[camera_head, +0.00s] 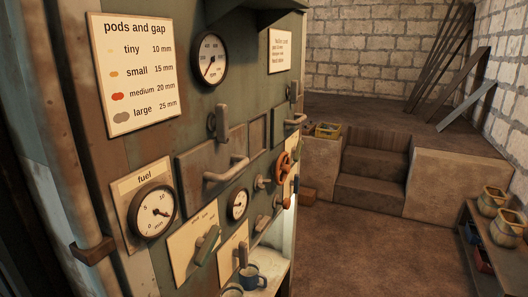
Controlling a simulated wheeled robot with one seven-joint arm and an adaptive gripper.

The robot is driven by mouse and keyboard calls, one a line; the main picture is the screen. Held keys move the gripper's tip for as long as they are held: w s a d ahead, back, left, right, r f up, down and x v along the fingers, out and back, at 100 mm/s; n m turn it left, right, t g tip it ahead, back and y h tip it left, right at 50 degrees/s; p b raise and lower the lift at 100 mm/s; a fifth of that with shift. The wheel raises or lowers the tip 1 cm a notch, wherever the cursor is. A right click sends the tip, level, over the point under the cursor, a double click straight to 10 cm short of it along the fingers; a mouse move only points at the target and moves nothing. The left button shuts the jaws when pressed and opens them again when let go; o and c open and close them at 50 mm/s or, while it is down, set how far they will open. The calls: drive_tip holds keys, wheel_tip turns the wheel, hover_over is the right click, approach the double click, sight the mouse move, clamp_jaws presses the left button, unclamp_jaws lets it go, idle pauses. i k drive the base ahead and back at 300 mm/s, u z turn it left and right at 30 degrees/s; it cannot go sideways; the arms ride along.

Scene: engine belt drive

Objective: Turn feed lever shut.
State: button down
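The machine panel (255,80) fills the left half of the head view, seen at a slant. Several levers and handles are on it. A green lever (208,246) sits tilted on a cream plate (183,268) below the middle; the plate's lettering is too small to read. A dark lever (243,253) stands to its right on another pale plate. I cannot tell which one is the feed lever, nor whether it is open or shut. My gripper is not in view.
A fuel gauge (152,211), a hatch with a bar handle (226,170) and a red wheel (283,168) are on the panel. Steps (372,175) lie behind; pots (505,230) stand at right. The floor (370,250) between is clear.

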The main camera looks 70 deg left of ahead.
sight(297, 150)
drive_tip(key=u, duration=1.95)
drive_tip(key=k, duration=1)
drive_tip(key=z, duration=0.8)
drive_tip(key=i, duration=0.85)
drive_tip(key=u, duration=1.3)
